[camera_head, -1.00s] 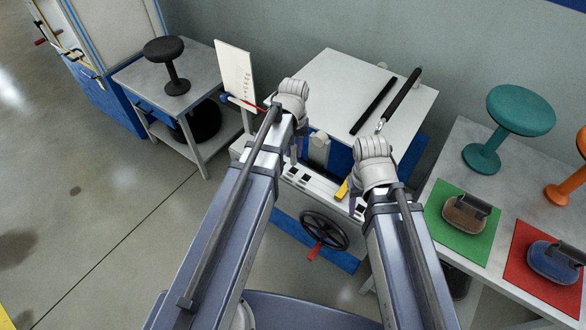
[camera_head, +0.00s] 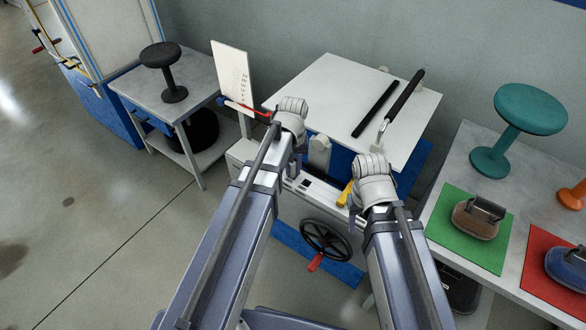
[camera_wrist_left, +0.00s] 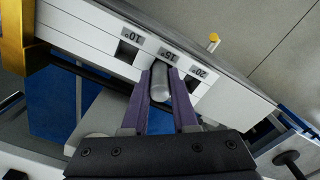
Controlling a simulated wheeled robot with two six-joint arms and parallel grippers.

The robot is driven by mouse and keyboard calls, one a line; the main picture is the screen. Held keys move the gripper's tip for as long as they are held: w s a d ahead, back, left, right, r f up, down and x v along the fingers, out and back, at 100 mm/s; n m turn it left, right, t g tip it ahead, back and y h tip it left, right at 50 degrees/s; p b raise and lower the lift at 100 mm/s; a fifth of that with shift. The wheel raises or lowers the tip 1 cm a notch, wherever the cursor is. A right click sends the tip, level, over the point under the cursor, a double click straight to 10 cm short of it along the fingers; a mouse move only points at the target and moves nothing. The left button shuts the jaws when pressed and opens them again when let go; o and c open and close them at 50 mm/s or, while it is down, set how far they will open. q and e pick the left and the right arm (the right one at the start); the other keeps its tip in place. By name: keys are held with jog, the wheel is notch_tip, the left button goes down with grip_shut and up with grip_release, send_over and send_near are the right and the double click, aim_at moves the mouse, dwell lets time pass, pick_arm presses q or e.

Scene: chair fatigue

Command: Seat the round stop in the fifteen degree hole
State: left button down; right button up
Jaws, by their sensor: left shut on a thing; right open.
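The round stop (camera_wrist_left: 160,88) is a grey cylinder between the purple fingers of my left gripper (camera_wrist_left: 166,82) in the left wrist view. The gripper is shut on it at the "15°" label (camera_wrist_left: 169,54) on the white rail (camera_wrist_left: 85,28). The stop and fingers cover the fifteen degree hole, so I cannot tell whether the stop's end is inside it. In the head view my left gripper (camera_head: 292,166) is over the rail's left part, and its wrist hides the stop. My right gripper (camera_head: 353,215) is open near the rail's right end, its fingers partly hidden.
Dark square holes show by the "10°" label (camera_wrist_left: 131,36) and the "20°" label (camera_wrist_left: 199,71). A yellow part (camera_head: 346,194) stands at the rail's right end. A black handwheel (camera_head: 326,240) is below. A white board (camera_head: 233,75) stands at the left.

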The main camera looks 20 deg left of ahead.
pick_arm(q)
jog(key=shift+f, duration=0.15)
jog(key=c, duration=1.2)
grip_release()
jog(key=o, duration=0.5)
notch_tip(320, 180, up, 12)
jog(key=p, duration=1.2)
jog(key=shift+r, duration=0.2)
jog(key=s+d+m, duration=0.2)
jog(key=s+d, duration=0.1)
jog(key=s, duration=0.1)
jog(key=s+d+m, duration=0.2)
jog(key=s+d, duration=0.2)
jog(key=s, duration=0.1)
jog(key=s+d+m+y, duration=0.1)
jog(key=s+d+m, duration=0.1)
jog(key=s, duration=0.3)
jog(key=shift+s+d+m, duration=0.2)
jog(key=shift+d+m, duration=0.1)
jog(key=shift+d, duration=0.45)
